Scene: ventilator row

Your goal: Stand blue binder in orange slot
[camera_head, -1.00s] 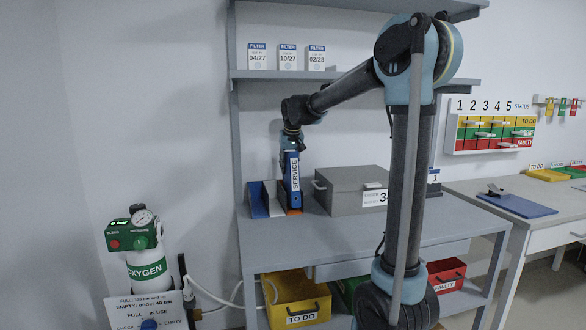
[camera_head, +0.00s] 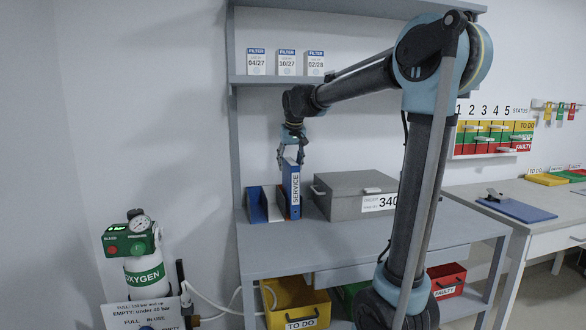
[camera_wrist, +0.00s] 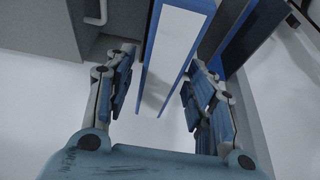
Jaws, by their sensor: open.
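The blue binder (camera_head: 291,190), its white spine label reading SERVICE, stands upright at the right end of the slotted rack (camera_head: 257,203) on the grey bench. An orange slot is not clearly distinguishable; the binder hides that part of the rack. My gripper (camera_head: 292,156) is open just above the binder's top. In the wrist view, the fingers of my gripper (camera_wrist: 163,75) are spread on either side of the binder (camera_wrist: 175,45), with gaps visible between fingers and binder.
A grey case (camera_head: 340,205) stands close to the right of the binder. Filter boxes (camera_head: 287,62) sit on the shelf above. A yellow TO DO bin (camera_head: 297,300) is below the bench. The oxygen cylinder (camera_head: 143,270) stands at the left.

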